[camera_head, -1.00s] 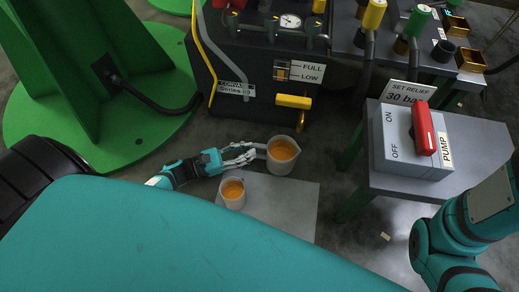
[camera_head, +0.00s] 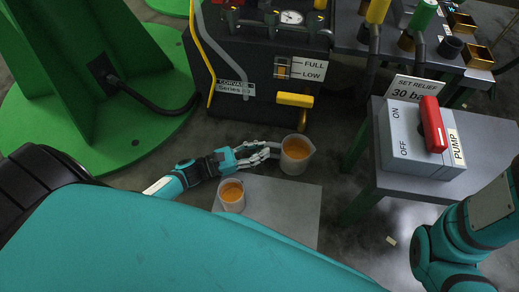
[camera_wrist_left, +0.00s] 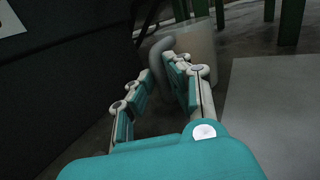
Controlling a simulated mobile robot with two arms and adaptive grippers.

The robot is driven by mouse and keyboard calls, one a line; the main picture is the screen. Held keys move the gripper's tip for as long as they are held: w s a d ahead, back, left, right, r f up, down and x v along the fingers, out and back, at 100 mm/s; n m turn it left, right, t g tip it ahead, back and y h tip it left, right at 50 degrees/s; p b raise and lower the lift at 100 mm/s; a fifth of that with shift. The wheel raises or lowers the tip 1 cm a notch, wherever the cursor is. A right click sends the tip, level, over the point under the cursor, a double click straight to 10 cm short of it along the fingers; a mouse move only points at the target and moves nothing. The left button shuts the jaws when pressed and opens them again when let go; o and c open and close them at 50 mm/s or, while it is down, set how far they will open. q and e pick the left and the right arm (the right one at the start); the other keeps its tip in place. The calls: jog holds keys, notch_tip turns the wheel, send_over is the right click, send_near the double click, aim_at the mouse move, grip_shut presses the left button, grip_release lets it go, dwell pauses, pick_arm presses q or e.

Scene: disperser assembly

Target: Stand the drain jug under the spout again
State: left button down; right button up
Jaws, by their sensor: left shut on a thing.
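The larger pale jug (camera_head: 297,163) holds orange liquid and stands upright on or just above the floor, past the mat's back edge. My left gripper (camera_head: 273,151) reaches it from the left and is shut on its handle. In the left wrist view my fingers (camera_wrist_left: 165,75) close around the grey curved handle (camera_wrist_left: 160,47), with the jug's wall (camera_wrist_left: 198,42) just beyond. The spout (camera_head: 303,119) hangs below the yellow valve lever (camera_head: 295,100), behind and above the jug. My right gripper is out of view; only its arm shows at right.
A smaller beaker (camera_head: 232,205) of orange liquid stands on the grey mat (camera_head: 285,215), close to my left wrist. The dark machine (camera_head: 240,110) rises behind. A side table (camera_head: 480,170) with the pump switch box (camera_head: 405,160) stands at right. A green base (camera_head: 130,140) is at left.

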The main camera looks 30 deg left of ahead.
pick_arm(q)
jog(key=c, duration=1.3)
grip_release()
jog(key=shift+f, duration=0.1)
